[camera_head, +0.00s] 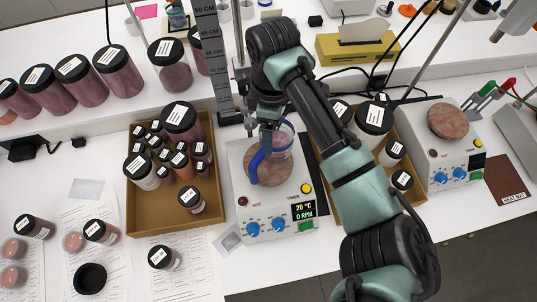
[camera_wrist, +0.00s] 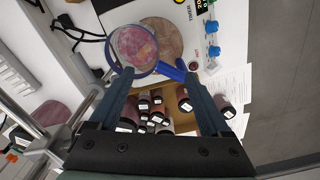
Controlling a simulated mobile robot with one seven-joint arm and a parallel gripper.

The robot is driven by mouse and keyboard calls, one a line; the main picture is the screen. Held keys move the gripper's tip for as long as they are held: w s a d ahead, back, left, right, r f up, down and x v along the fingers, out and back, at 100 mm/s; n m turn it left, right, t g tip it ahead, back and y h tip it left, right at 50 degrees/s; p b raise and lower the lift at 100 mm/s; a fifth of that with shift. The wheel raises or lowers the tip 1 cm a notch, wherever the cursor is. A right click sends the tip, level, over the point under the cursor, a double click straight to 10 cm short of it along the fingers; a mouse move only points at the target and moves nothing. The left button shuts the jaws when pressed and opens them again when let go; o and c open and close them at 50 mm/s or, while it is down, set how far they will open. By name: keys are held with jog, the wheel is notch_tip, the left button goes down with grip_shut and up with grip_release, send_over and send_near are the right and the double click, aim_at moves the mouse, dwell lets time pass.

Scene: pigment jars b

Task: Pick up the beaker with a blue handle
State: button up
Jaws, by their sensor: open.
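The clear beaker (camera_head: 283,146) stands on the round brown top plate of a white hotplate stirrer (camera_head: 240,190). Its blue handle (camera_head: 256,166) points toward the front left in the head view. My gripper (camera_head: 267,127) is over the beaker and hides part of it. In the wrist view my gripper (camera_wrist: 160,74) is open, with nothing held. There the beaker (camera_wrist: 134,44) shows beyond the left fingertip, with pinkish colour seen through it. The blue handle (camera_wrist: 173,72) appears between the two fingertips; I cannot tell how far below them it is.
A cardboard tray (camera_head: 135,212) with several pigment jars stands left of the stirrer. Another tray with jars (camera_head: 375,118) is to its right, partly behind my arm. A second stirrer (camera_head: 455,170) is farther right. A tall ruler stand (camera_head: 212,60) rises close behind my gripper.

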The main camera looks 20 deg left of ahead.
jog(key=f+b, duration=0.1)
jog(key=f, duration=0.1)
jog(key=f+b, duration=0.2)
jog(key=f, duration=0.1)
jog(key=s+f+b, duration=0.1)
jog(key=f+b, duration=0.1)
jog(key=shift+a+f, duration=0.3)
jog(key=shift+f, duration=0.05)
grip_shut()
jog(key=shift+r, duration=0.1)
dwell(1.1)
